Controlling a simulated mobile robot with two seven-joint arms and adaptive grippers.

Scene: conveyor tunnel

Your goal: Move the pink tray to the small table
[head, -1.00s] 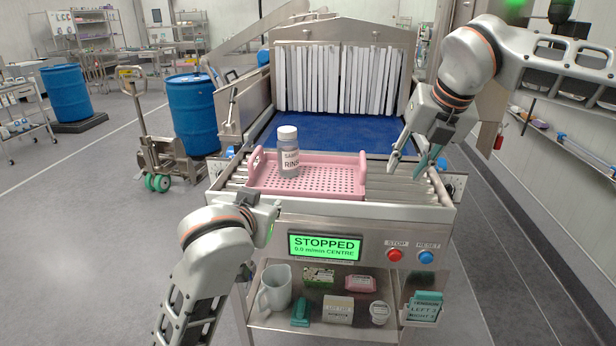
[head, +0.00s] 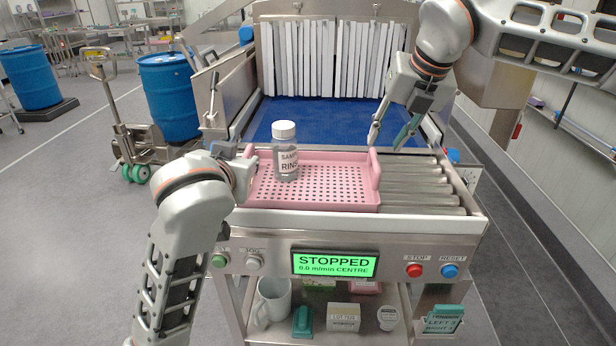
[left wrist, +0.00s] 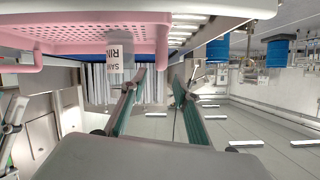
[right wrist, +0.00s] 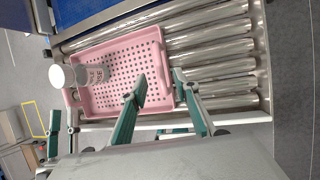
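The pink tray (head: 330,203) lies on the roller end of the conveyor, with a raised handle at each end. A clear, white-capped bottle labelled RINSE (head: 286,160) stands upright inside, towards the left. My right gripper (head: 387,143) is open above the tray's right end. In the right wrist view its parted fingers (right wrist: 156,88) are near the tray's end wall (right wrist: 158,50), with nothing between them. My left gripper is beside the tray's left end, its tips partly hidden in the head view. The left wrist view shows its fingers (left wrist: 155,85) apart and empty. I cannot identify the small table.
Bare rollers (head: 430,185) lie right of the tray. The blue belt (head: 315,120) and white strip curtain (head: 325,60) are behind it. A control panel reading STOPPED (head: 334,264) is in front, above a shelf of small items. A pallet truck (head: 120,130) and blue drums stand left.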

